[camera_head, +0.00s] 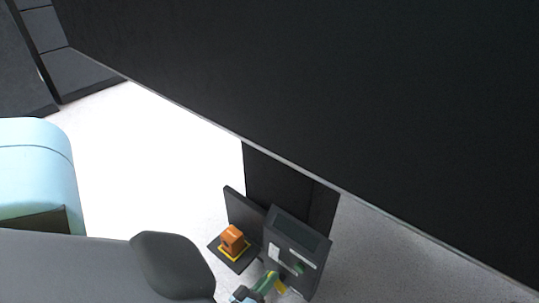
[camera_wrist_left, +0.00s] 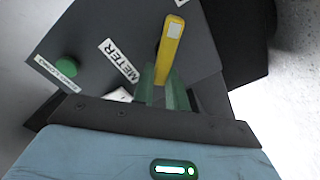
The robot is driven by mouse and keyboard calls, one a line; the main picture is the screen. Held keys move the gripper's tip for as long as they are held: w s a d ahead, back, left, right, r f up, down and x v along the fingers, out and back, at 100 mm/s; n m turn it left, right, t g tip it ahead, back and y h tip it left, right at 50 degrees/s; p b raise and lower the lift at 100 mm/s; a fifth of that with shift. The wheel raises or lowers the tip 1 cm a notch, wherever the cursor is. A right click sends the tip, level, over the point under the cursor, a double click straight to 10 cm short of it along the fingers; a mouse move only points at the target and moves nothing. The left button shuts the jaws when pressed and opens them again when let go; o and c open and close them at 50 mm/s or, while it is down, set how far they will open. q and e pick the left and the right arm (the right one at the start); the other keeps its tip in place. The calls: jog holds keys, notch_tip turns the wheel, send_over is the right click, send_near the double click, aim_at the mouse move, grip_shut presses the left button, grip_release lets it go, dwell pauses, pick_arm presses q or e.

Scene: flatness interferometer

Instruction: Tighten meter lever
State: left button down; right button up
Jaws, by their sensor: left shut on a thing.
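The meter lever (camera_wrist_left: 171,48) is a yellow bar with a pale patch near its end, standing out from a dark grey panel (camera_wrist_left: 195,50) in the left wrist view. A white label reading METER (camera_wrist_left: 119,60) is beside it. My left gripper (camera_wrist_left: 164,88) has green fingers closed on the lower part of the lever; they hide its base. In the head view my left gripper (camera_head: 268,284) is at the lower front of the dark instrument box (camera_head: 297,232), and a bit of the yellow lever (camera_head: 281,287) shows beside it. My right gripper is in neither view.
A green button (camera_wrist_left: 66,68) with a white label is on the same panel. In the head view an orange block (camera_head: 232,239) sits on a yellow-edged dark plate left of the box. A large black surface (camera_head: 330,90) fills the upper right. Pale floor (camera_head: 150,160) is open at left.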

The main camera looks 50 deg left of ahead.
pick_arm(q)
jog(key=n, duration=0.3)
jog(key=f+n, duration=0.1)
jog(key=shift+s+a+n, duration=0.1)
jog(key=shift+a+n, duration=0.2)
jog(key=shift+a+f+n, duration=0.1)
jog(key=shift+f+n, duration=0.15)
jog(key=shift+n, duration=0.75)
jog(key=shift+f+n, duration=0.25)
jog(key=shift+n, duration=0.75)
jog(key=c, duration=1.4)
grip_release()
jog(key=p+v, duration=0.1)
jog(key=v, duration=0.6)
jog(key=shift+s+p, duration=0.4)
